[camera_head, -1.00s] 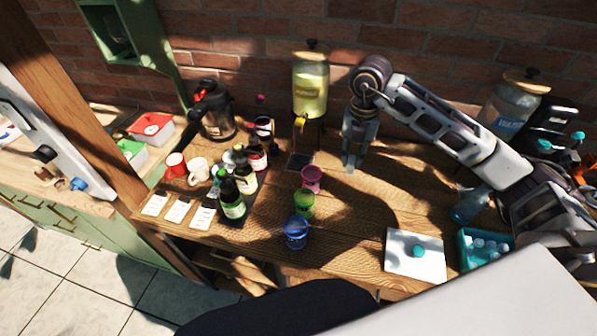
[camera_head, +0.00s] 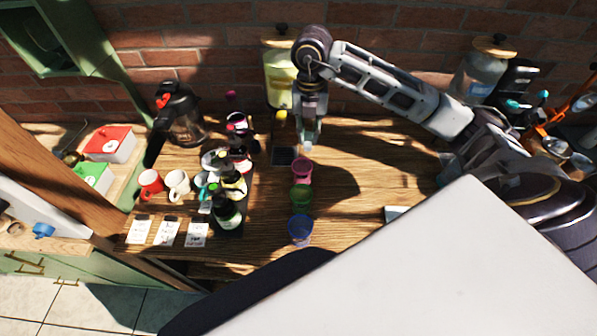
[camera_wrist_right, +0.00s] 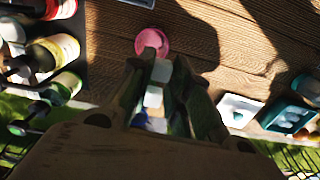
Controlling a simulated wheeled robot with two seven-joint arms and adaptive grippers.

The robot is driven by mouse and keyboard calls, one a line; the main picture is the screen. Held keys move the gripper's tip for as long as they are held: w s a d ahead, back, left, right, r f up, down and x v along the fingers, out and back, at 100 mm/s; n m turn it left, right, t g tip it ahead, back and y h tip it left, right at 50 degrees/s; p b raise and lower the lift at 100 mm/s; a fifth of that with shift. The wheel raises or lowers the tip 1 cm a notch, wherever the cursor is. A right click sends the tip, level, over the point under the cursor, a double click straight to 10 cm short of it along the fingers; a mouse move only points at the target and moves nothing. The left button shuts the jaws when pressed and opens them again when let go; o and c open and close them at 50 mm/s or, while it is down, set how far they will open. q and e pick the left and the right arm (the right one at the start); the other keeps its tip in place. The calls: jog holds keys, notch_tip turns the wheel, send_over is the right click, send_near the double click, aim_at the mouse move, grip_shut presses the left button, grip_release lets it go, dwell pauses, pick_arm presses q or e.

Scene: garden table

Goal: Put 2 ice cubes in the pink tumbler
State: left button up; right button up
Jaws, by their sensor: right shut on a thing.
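The pink tumbler (camera_head: 302,171) stands upright at the back of a row of three tumblers; it also shows in the right wrist view (camera_wrist_right: 152,38). My right gripper (camera_head: 308,147) is just behind and above its rim in the head view. It is shut on a pale ice cube (camera_wrist_right: 162,70) between its fingertips. A second pale block (camera_wrist_right: 153,97) shows between the fingers; I cannot tell what it is. The teal ice box (camera_wrist_right: 288,117) shows at the right in the wrist view. I cannot see inside the pink tumbler. My left gripper is out of view.
The green tumbler (camera_head: 301,197) and blue tumbler (camera_head: 300,229) stand in front of the pink one. Bottles (camera_head: 226,210), mugs (camera_head: 177,183) and cards (camera_head: 167,232) are at left. A yellow drink dispenser (camera_head: 281,80) stands behind.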

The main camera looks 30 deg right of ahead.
jog(key=shift+f, duration=0.15)
jog(key=shift+f+b, duration=1.9)
jog(key=shift+f, duration=0.95)
jog(key=o, duration=0.7)
jog(key=shift+o, duration=0.2)
